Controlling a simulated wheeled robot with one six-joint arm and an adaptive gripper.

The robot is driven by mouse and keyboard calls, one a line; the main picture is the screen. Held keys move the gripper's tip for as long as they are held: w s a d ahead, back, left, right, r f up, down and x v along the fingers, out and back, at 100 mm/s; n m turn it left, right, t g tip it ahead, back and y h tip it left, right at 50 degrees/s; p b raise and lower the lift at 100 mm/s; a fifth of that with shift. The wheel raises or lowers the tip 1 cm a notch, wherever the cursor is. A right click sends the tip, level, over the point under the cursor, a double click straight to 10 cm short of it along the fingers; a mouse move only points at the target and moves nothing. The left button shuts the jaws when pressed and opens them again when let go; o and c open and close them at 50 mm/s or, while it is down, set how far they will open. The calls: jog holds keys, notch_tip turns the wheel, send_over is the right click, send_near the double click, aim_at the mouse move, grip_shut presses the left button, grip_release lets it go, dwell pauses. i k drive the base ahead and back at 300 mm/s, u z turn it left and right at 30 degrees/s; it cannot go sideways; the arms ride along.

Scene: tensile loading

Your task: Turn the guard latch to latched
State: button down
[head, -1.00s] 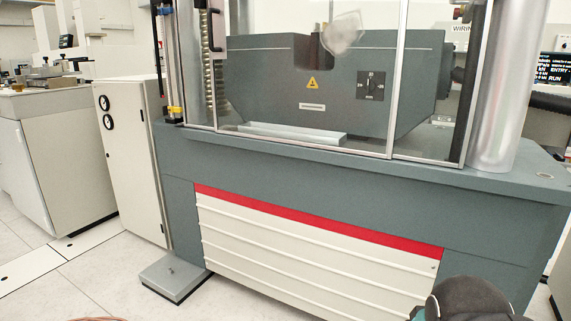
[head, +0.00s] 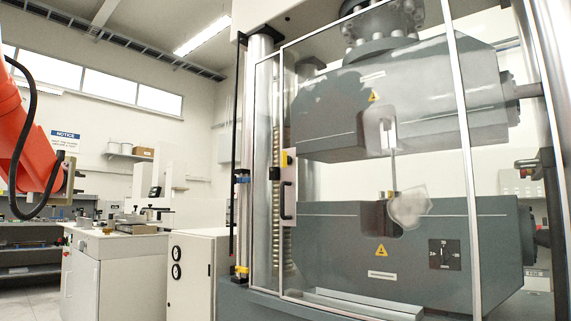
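The clear guard door (head: 365,45) stands in front of the testing machine and looks closed. A black handle (head: 287,201) is on its left frame. A small grey and yellow fitting (head: 287,158) sits just above the handle; it may be the guard latch, but its position is too small to tell. My orange arm (head: 30,150) with a black cable enters at the far left. My gripper is out of view.
Behind the guard are an upper grip block (head: 330,130) and a lower grip block (head: 335,245), with a thin specimen (head: 393,165) between them. A cream cabinet (head: 200,275) with two gauges stands left of the machine. A bench (head: 115,245) is farther left.

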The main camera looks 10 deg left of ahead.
aim_at(287, 159)
jog(key=u, duration=0.65)
jog(key=i, duration=1.75)
jog(key=z, duration=0.85)
